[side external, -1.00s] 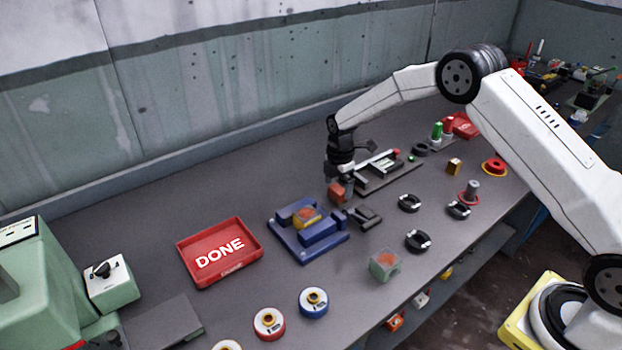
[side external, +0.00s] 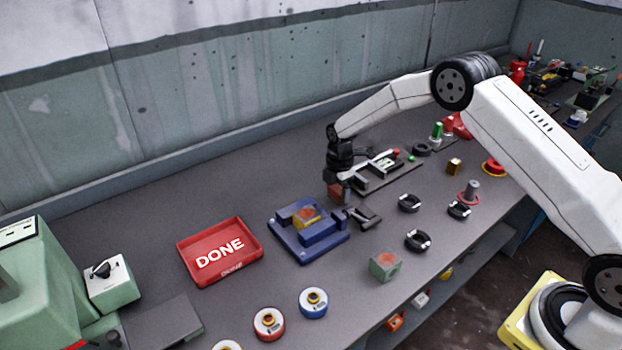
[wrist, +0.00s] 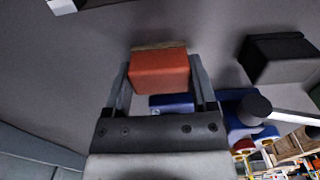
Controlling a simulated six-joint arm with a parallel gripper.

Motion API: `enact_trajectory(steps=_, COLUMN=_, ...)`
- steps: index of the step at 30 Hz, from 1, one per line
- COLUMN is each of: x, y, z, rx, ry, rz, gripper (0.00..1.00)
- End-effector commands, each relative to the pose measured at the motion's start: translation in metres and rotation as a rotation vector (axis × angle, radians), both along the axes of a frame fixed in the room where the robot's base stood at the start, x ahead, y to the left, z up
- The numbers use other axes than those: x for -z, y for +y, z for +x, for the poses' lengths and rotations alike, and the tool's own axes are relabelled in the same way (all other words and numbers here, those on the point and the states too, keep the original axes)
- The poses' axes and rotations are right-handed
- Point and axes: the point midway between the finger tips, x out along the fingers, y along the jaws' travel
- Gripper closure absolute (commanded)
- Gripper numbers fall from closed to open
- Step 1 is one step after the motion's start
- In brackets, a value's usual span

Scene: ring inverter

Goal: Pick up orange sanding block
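The orange sanding block (wrist: 160,72) has a tan layer along its far edge. In the wrist view it is between the two fingers of my gripper (wrist: 160,75), near their tips, with one finger close along each side. Whether the fingers press on it is not clear. In the side external view the block (side external: 336,192) is low under my gripper (side external: 342,186), at or just above the bench, and a finger partly hides it.
A blue fixture (side external: 283,238) holding a yellow-and-orange part stands just left of my gripper. A dark rail fixture (side external: 385,182) is close on the right. A red DONE tray (side external: 185,262) lies farther left. Black rings (side external: 418,240) and a green block (side external: 384,266) are in front.

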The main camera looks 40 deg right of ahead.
Motion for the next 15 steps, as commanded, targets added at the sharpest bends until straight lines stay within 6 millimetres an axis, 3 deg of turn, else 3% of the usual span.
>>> enact_trajectory(steps=15, x=-0.0076, y=0.0000, z=0.0006, rx=0.000, ry=-0.001, rz=0.000, gripper=0.89)
